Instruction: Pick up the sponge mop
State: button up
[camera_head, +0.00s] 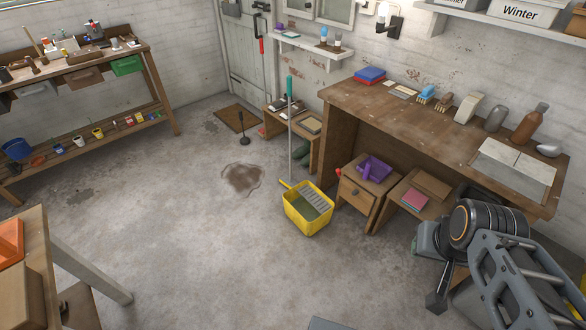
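A mop with a grey pole and a teal grip (290,125) stands nearly upright beside the far side of a yellow bucket (308,222) on the concrete floor. A small yellow part shows at the pole's foot, near the bucket's left rim. I cannot tell whether the mop's head is in the bucket or behind it. The bucket has a grey slotted wringer and murky liquid inside. My gripper (437,301) seems to be at the lower right, beside my folded arm, well apart from the mop. Its fingers are not clear enough to tell open from shut.
A workbench (340,98) with bottles and brushes runs along the right, with stools (366,190) under it. A plunger (244,141) stands near a brown puddle (242,179). A table corner (30,235) juts in at lower left.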

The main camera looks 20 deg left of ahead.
aim_at(288, 182)
jog(key=u, duration=1.6)
jog(key=i, duration=3.35)
jog(key=z, duration=1.15)
